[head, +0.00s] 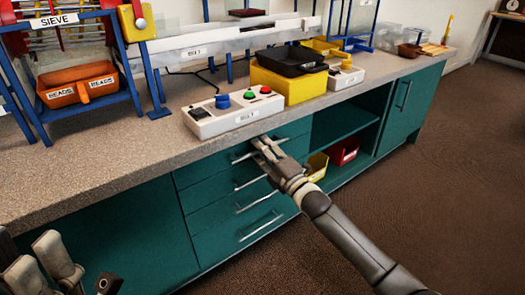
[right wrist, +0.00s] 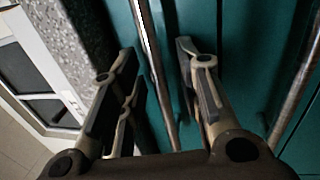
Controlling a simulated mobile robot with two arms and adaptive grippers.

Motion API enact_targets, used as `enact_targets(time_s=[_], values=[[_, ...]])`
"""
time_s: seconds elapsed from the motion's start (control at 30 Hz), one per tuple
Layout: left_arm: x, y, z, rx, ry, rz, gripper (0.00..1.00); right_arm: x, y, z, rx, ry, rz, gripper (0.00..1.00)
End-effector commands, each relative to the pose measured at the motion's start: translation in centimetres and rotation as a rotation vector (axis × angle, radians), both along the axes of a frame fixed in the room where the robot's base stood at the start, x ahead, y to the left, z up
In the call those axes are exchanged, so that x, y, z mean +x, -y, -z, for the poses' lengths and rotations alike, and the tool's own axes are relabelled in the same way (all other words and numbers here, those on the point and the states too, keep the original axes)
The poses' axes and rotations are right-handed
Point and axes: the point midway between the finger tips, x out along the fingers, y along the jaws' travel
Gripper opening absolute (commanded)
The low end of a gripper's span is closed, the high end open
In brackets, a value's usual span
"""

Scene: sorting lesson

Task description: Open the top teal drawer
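The teal drawer stack sits under the speckled counter in the head view. The top drawer (head: 203,167) looks closed; its silver bar handle (head: 240,157) is partly hidden by my right gripper (head: 262,144). In the right wrist view my right gripper (right wrist: 158,62) is open, its two fingers on either side of the handle bar (right wrist: 153,65), with gaps visible. I cannot tell whether either finger touches the bar. My left gripper (head: 45,268) is at the lower left corner of the head view, away from the drawers and partly cut off; its opening is unclear.
Lower drawers with bar handles (head: 258,227) are below. The counter (head: 130,155) overhangs the drawers and holds a button box (head: 232,112). Right of the drawers, an open shelf holds yellow (head: 317,167) and red bins (head: 344,151). The brown floor (head: 440,180) is clear.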

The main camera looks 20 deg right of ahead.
Motion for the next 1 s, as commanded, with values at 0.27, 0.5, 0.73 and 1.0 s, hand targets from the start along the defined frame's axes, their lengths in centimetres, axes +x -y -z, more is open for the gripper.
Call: enact_targets(time_s=[0.27,0.5,0.73,1.0], values=[[0.0,0.0,0.0,0.000,-0.001,0.000,0.40,0.0,0.0,0.0,0.000,0.000,0.000,0.10],[0.0,0.0,0.0,0.000,-0.002,0.001,0.40,0.0,0.0,0.0,0.000,0.000,0.000,0.00],[0.0,0.0,0.0,0.000,-0.002,0.001,0.40,-0.1,0.0,0.0,0.000,-0.001,0.000,0.00],[0.0,0.0,-1.0,0.001,-0.003,0.000,0.40,-1.2,0.4,0.0,0.000,-0.003,0.000,0.00]])
